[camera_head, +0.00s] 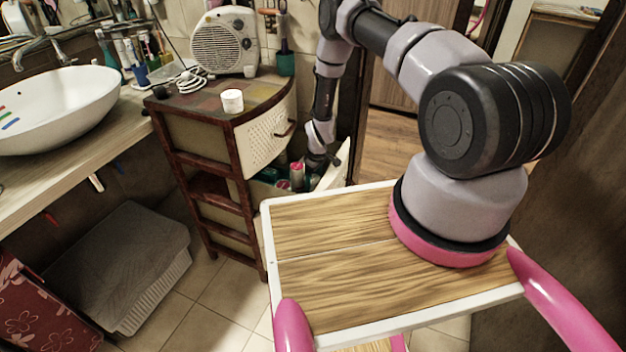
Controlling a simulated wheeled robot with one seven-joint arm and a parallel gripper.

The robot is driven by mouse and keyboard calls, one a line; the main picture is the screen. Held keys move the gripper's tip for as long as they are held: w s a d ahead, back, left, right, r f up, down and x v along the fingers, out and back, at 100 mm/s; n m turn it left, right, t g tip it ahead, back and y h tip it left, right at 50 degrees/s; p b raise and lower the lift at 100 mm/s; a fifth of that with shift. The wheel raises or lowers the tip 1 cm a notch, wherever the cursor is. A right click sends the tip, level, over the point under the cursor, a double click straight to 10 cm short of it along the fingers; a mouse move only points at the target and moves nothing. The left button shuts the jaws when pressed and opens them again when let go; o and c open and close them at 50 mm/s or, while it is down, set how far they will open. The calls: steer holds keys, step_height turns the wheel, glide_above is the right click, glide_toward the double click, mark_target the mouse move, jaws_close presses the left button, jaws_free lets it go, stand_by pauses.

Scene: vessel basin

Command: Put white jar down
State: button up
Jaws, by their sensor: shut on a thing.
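A small white jar (232,101) stands upright on the top of the brown drawer cabinet (225,113), in front of the fan heater. My gripper (318,163) is well to the right of this jar and lower, at the open drawer (337,168) on the cabinet's right side. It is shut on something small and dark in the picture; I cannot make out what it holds. Bottles, one with a pink cap (297,170), stand in the drawer just left of my gripper.
The fan heater (224,42), a white cable (189,82) and a dark cup (285,64) take up the cabinet top's back. A white basin (50,108) stands on the counter at left. Bare cabinet top shows around the jar.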

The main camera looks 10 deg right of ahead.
mark_target(316, 180)
steer(key=shift+f, duration=0.35)
steer(key=o, duration=1.5)
steer(key=shift+o, duration=0.2)
step_height(316, 180, up, 13)
steer(key=s+d, duration=0.1)
steer(key=shift+r, duration=0.15)
